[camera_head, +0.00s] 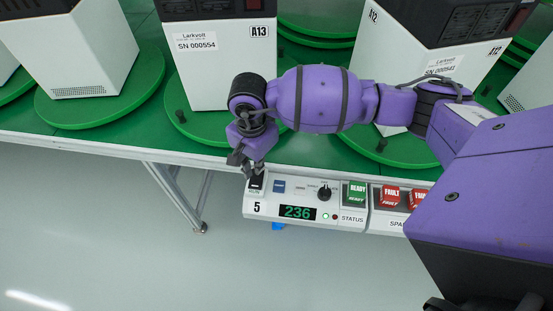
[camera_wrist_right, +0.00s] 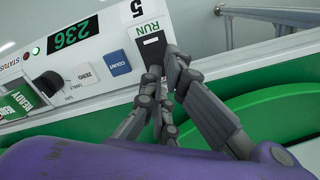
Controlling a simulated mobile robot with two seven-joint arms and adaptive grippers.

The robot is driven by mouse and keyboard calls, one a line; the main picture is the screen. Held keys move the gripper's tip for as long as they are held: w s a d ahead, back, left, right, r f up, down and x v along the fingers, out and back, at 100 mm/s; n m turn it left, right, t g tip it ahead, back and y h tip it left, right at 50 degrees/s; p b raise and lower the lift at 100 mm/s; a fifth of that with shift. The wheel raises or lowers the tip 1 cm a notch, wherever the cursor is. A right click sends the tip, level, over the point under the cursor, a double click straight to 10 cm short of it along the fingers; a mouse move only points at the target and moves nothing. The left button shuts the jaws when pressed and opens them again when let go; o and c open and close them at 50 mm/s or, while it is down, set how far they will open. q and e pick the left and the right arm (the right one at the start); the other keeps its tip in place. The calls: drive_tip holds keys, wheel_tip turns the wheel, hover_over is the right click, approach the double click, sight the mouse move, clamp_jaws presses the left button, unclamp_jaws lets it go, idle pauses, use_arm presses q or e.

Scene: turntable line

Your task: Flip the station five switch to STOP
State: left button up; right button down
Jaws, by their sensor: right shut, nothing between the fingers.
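The station five panel (camera_head: 259,208) is a white box on the table's front edge, marked 5, with a green display reading 236. Its black switch (camera_head: 256,184) is at the panel's left end. In the right wrist view the switch (camera_wrist_right: 152,46) shows close up, with a green RUN label beside its outer end; its other end and any STOP label are hidden behind the fingers. My right gripper (camera_head: 256,170) is shut and empty, its fingertips at the switch's table-side end. The wrist view also shows the fingertips (camera_wrist_right: 165,72); contact is unclear. My left gripper is out of view.
A blue button (camera_head: 279,187), a black knob (camera_head: 324,192) and a green READY tag (camera_head: 355,192) sit along the panel. Red FAULT tags (camera_head: 390,196) are further right. White machines, including A13 (camera_head: 215,60), stand on green turntables behind. Floor in front is clear.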

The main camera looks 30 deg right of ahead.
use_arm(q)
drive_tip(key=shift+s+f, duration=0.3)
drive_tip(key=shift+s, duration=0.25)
use_arm(e)
drive_tip(key=shift+w+f, duration=0.1)
drive_tip(key=shift+f, duration=0.15)
